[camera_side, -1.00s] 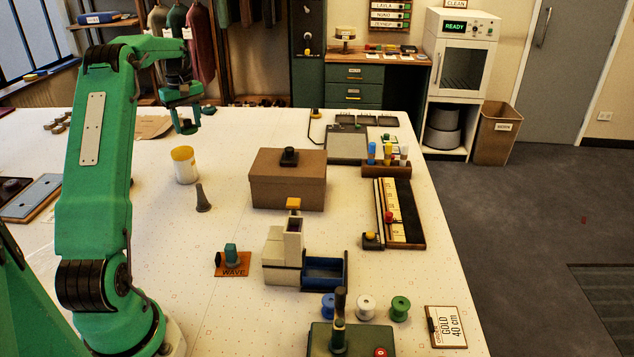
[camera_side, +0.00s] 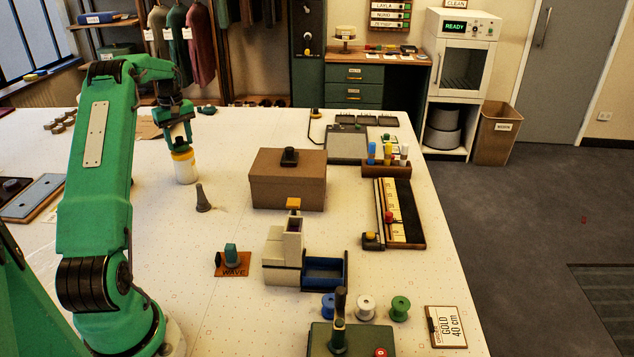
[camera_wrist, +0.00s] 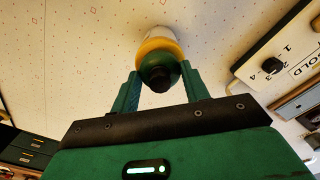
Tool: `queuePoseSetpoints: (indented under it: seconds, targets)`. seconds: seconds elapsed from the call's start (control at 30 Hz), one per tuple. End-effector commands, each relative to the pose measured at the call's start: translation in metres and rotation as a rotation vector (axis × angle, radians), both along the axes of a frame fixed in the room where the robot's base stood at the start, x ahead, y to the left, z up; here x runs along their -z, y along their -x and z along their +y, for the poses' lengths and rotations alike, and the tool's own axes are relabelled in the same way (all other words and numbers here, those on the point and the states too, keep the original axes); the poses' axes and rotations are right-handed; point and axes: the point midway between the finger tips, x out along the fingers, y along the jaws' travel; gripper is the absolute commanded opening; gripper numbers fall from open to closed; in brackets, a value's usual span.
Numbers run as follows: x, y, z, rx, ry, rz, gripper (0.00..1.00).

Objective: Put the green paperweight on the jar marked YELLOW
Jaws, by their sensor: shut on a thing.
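The green paperweight (camera_wrist: 154,68), a rounded body with a dark knob, is between the fingers of my gripper (camera_wrist: 160,84) in the wrist view. My gripper (camera_side: 179,146) is shut on it, directly over the white jar with a yellow lid (camera_side: 185,172) in the side view. The yellow lid also shows behind the paperweight in the wrist view (camera_wrist: 158,44). The paperweight is very close to the lid; whether it touches it I cannot tell. The jar stands upright. No writing on it is readable.
A grey cone-shaped piece (camera_side: 203,200) stands just right and in front of the jar. A brown box (camera_side: 288,187) with a dark knob is farther right. A small dark green object (camera_side: 207,110) lies behind the jar.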

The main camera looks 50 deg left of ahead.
Motion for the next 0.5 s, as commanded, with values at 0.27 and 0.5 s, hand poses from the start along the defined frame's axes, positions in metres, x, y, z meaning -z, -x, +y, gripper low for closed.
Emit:
queuePoseSetpoints:
  seconds: [0.27,0.5]
  targets:
    - [0.0045,-0.0002,0.0002,0.000,-0.002,-0.001,0.15]
    - [0.0082,-0.0001,-0.0001,0.000,0.000,0.000,0.47]
